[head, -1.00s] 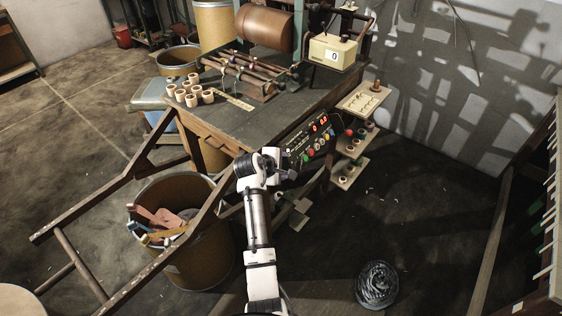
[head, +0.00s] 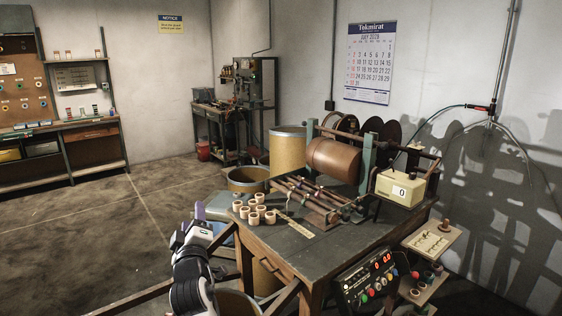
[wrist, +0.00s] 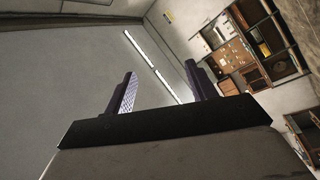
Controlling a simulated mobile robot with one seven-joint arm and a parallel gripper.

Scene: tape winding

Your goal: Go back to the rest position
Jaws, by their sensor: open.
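My gripper (head: 199,212) is raised at the lower middle of the head view, in front of the table's left edge. Its two fingers (wrist: 162,88) stand apart in the wrist view, with nothing between them. The wrist view looks past them at the ceiling, a long light strip and a shelf unit. My arm rises from the bottom of the head view.
The winding table (head: 290,242) carries several tape rolls (head: 258,212), a brown drum (head: 332,160) and a counter box (head: 400,188) showing 0. A control panel (head: 366,280) hangs on its front. Open floor (head: 110,230) lies left.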

